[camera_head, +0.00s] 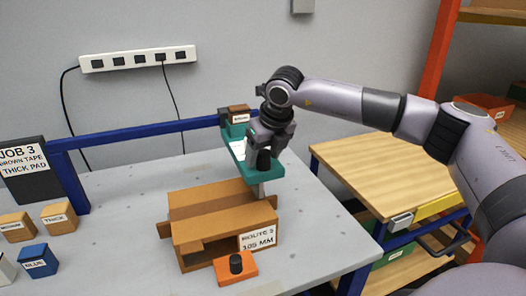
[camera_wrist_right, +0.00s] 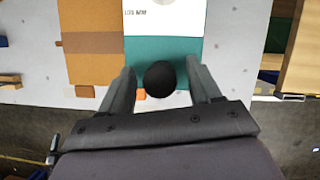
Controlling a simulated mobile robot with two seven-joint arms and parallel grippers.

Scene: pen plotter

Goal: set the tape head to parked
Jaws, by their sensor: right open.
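The teal tape head (camera_head: 268,172) hangs at the end of a blue rail, above the brown carton (camera_head: 205,215). A white panel shows on the head, but my right gripper (camera_head: 265,156) covers much of it. In the right wrist view the head's teal face (camera_wrist_right: 180,50) has a white plate (camera_wrist_right: 175,15) with a round dial, cut off at the top edge. A round black knob (camera_wrist_right: 160,78) sits between the two spread fingers of my right gripper (camera_wrist_right: 162,84), with gaps on both sides. Any pointer is out of sight. My left gripper is not in view.
An orange block with a black knob (camera_head: 236,263) stands before the carton. The blue rail (camera_head: 150,132) crosses behind it. Small labelled blocks (camera_head: 38,260) and a JOB 3 board (camera_head: 30,170) are at left. A wooden bench (camera_head: 370,170) stands at right.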

